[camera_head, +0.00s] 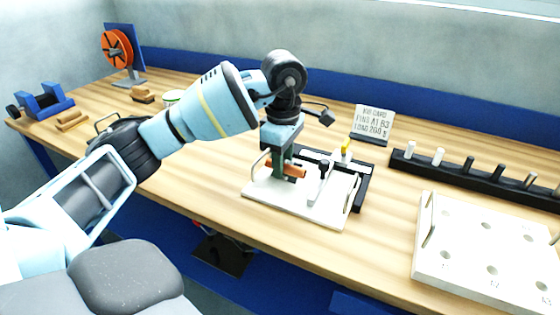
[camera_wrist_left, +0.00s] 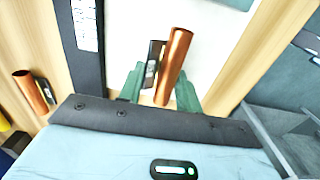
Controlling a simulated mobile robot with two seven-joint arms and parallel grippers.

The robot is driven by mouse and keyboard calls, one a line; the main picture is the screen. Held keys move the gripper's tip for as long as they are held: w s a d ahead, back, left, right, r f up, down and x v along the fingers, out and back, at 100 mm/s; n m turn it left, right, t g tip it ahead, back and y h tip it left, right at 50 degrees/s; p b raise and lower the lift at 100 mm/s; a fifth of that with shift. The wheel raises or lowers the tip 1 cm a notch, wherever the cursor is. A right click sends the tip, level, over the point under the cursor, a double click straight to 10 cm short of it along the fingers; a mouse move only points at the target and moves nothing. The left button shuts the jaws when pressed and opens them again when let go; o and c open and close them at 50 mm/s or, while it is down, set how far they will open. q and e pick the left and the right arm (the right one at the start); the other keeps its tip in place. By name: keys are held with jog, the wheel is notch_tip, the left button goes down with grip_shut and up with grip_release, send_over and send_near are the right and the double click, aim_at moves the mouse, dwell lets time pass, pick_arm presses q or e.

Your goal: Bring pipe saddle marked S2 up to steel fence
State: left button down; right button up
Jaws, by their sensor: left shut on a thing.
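My left gripper (camera_head: 282,172) points down over a white plate (camera_head: 262,200) on the bench and is shut. In the left wrist view its green fingertips (camera_wrist_left: 160,88) close around a dark block with a pale label, which looks like the pipe saddle (camera_wrist_left: 152,65), and a copper pipe (camera_wrist_left: 177,60) lies against it. The label is too small to read. The pipe also shows orange in the head view (camera_head: 294,171). A dark strip with a printed white label, possibly the steel fence (camera_wrist_left: 92,65), runs beside the plate, apart from the saddle. My right gripper is not in view.
A black clamp-like post (camera_head: 324,170) and a yellow-topped piece (camera_head: 346,150) stand close right of the gripper. Another copper piece (camera_wrist_left: 28,90) lies left in the wrist view.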

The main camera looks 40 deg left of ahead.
pick_arm(q)
jog(key=shift+w+d+f, duration=0.1)
jog(key=shift+w+f, duration=0.15)
jog(key=shift+w, duration=0.5)
jog(key=shift+w+f, duration=0.2)
jog(key=shift+w, duration=0.5)
jog(key=shift+d+f, duration=0.2)
jog(key=shift+d, duration=0.05)
jog(key=shift+w+d, duration=0.2)
jog(key=shift+d, duration=0.6)
dwell(0.4)
jog(key=c, duration=0.9)
grip_release()
jog(key=shift+w, duration=0.15)
jog(key=shift+a+r, duration=0.1)
